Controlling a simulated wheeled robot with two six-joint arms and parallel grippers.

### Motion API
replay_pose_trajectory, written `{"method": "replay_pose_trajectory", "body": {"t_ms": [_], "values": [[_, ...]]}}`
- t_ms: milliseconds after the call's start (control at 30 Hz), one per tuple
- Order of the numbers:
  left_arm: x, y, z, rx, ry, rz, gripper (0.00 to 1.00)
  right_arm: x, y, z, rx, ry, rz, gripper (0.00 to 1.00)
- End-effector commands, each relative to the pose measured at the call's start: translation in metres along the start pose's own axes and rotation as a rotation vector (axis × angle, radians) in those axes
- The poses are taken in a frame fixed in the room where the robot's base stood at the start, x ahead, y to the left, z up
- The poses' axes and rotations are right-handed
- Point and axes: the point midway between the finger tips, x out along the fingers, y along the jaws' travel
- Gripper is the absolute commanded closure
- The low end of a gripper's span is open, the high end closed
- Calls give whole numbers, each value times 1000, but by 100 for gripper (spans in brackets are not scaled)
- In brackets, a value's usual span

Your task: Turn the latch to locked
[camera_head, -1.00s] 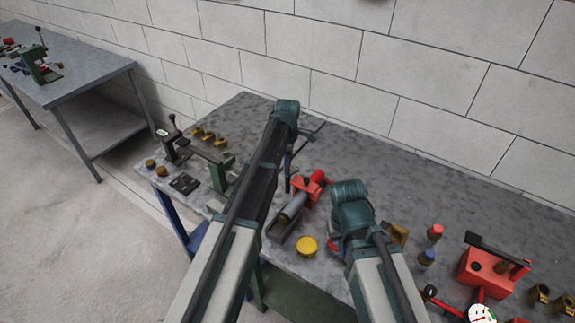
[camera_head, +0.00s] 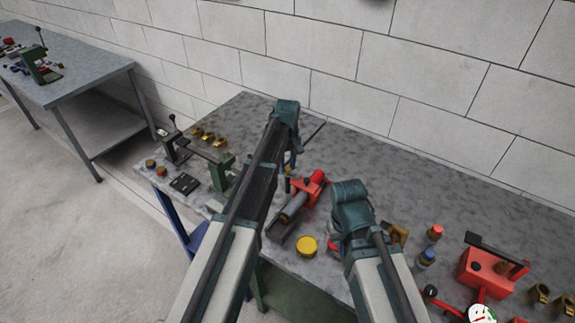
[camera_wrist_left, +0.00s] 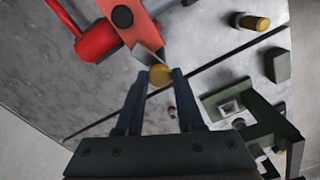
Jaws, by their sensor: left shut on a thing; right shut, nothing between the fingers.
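My left gripper (camera_head: 291,163) is at the red and grey device (camera_head: 313,186) on the bench. In the left wrist view, its two dark blue fingers (camera_wrist_left: 159,80) are shut on a round gold knob (camera_wrist_left: 160,74). The knob sits beside the pale pointed end of a red block (camera_wrist_left: 132,20), part of the device. Whether this knob belongs to the latch is not clear. My right gripper (camera_head: 338,228) is above the bench to the right; its fingers are mostly hidden behind its wrist, and it is shut and empty.
A yellow round cap (camera_head: 307,246) lies in front of the device. A green vice-like tool (camera_head: 221,173) and brass fittings (camera_head: 208,137) stand left. The bench's back is mostly clear.

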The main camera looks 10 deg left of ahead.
Motion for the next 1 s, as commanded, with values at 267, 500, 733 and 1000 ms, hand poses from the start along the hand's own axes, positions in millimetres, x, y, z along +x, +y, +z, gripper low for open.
{"method": "replay_pose_trajectory", "body": {"t_ms": [267, 500, 733, 1000], "values": [[0, 0, 0, 194, 0, 0, 100, 0, 0, 0, 0, 0, 0, 100], [0, 0, 0, 296, 0, 0, 100, 0, 0, 0, 0, 0, 0, 100], [0, 0, 0, 336, 0, 0, 100, 0, 0, 0, 0, 0, 0, 100], [0, 0, 0, 343, 0, 0, 100, 0, 0, 0, 0, 0, 0, 100]]}}
